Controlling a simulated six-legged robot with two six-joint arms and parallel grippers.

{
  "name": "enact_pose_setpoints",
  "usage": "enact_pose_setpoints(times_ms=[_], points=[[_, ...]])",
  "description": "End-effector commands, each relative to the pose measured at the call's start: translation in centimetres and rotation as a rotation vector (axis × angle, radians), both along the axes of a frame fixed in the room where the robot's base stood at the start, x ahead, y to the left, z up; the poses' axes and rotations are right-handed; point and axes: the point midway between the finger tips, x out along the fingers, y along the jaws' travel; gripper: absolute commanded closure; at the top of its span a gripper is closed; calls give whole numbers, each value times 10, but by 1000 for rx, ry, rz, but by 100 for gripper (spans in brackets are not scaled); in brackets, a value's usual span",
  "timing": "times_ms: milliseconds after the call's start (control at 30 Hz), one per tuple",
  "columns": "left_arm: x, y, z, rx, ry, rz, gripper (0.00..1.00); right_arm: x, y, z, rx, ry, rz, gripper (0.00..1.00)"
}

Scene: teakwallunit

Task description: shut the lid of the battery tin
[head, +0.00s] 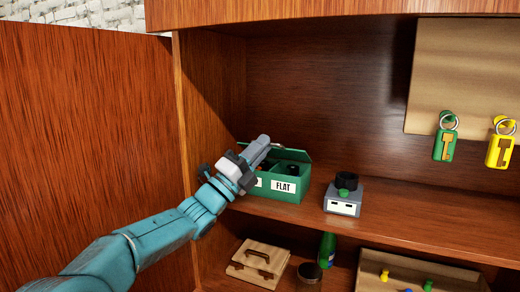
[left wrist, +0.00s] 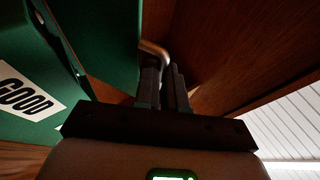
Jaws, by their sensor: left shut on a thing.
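The green battery tin (head: 288,194) stands on the upper shelf, with a white FLAT label on its front. Its lid (head: 290,153) is up at the back and dark objects show inside. In the left wrist view the tin's GOOD label (left wrist: 28,98) is at the left and the green lid (left wrist: 108,40) rises beside it. My left gripper (head: 262,143) reaches over the tin's left part at the lid. In the left wrist view its fingers (left wrist: 162,82) are shut on a metal handle (left wrist: 152,48) beside the lid. My arm hides the tin's left end. My right gripper is not in view.
A grey device (head: 345,198) with a black ring on top stands right of the tin. Green and yellow key tags (head: 444,140) hang on a board at the right. The cabinet's side panel (head: 205,105) is close on the left.

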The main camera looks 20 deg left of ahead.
Motion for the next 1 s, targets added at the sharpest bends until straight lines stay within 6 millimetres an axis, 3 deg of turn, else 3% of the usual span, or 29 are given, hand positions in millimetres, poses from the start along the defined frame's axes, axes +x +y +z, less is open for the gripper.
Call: enact_pose_setpoints(times_ms=[67, 467, 1000], points=[[1, -1, -3, 1, 5, -1, 80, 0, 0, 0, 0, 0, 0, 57], [0, 1, -3, 1, 4, 0, 80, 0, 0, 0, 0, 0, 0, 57], [-52, 30, -43, 2, 4, 0, 80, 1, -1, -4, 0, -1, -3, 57]])
